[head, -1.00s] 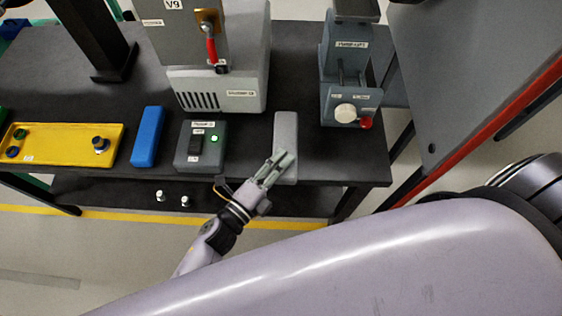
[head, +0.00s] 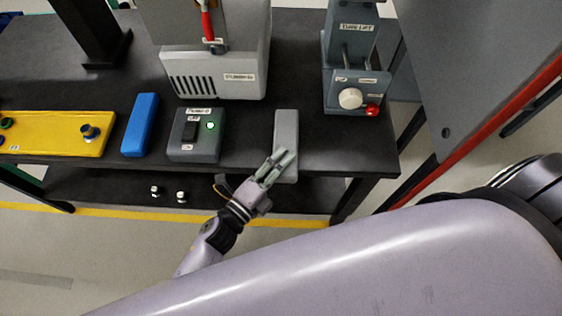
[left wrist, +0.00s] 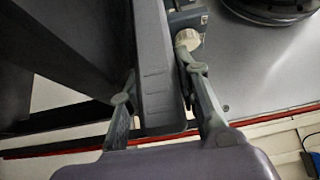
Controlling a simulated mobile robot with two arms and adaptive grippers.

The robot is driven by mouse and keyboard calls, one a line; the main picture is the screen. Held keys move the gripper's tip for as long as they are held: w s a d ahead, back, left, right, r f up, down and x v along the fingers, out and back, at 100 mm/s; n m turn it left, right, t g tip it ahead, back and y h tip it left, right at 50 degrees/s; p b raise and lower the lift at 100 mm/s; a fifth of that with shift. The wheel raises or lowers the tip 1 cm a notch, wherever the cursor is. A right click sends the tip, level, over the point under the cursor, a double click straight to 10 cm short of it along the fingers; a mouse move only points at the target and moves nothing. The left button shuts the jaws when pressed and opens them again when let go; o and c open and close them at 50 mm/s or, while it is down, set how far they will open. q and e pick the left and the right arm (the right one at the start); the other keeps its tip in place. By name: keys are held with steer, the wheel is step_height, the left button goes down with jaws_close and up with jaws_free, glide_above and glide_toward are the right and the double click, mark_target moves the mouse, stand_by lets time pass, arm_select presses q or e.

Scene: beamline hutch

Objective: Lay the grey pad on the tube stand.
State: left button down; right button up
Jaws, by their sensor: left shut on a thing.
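The grey pad (head: 286,130) is a long, flat block between the fingers of my left gripper (head: 277,165). The gripper is shut on its near end, and the pad points away from me, overlapping the table's front edge in the head view. The left wrist view shows the pad (left wrist: 155,70) lengthwise between both fingers. A blue-grey stand (head: 350,70) with rods, a white knob and a red button is right of the pad; I take it for the tube stand, but its label is hard to read. My right gripper does not show.
The black table (head: 310,150) also holds a control box (head: 195,147) with a green light, a blue block (head: 139,125), a yellow tray (head: 55,145) and a large grey machine (head: 245,60). A red-edged grey panel (head: 470,60) stands on the right.

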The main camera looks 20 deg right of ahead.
arm_select(q)
steer(key=c, duration=1.5)
jaws_free()
steer(key=shift+s+a+f+y, duration=0.1)
steer(key=shift+s+f+y, duration=0.05)
steer(key=shift+f, duration=0.35)
steer(key=shift+s+a+f+y, duration=0.1)
steer(key=shift+s+f+y, duration=0.05)
steer(key=shift+f, duration=0.3)
steer(key=shift+o, duration=0.7)
steer(key=shift+f, duration=0.1)
steer(key=shift+o, duration=1.2)
steer(key=shift+s+a+f, duration=0.1)
steer(key=shift+s+a, duration=0.15)
steer(key=shift+a, duration=0.15)
steer(key=s+a+r+p, duration=0.3)
steer(key=s+a+r, duration=0.2)
steer(key=s+a, duration=0.5)
steer(key=shift+v, duration=0.8)
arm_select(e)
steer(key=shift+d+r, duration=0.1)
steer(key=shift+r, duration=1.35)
arm_select(q)
steer(key=shift+w, duration=0.1)
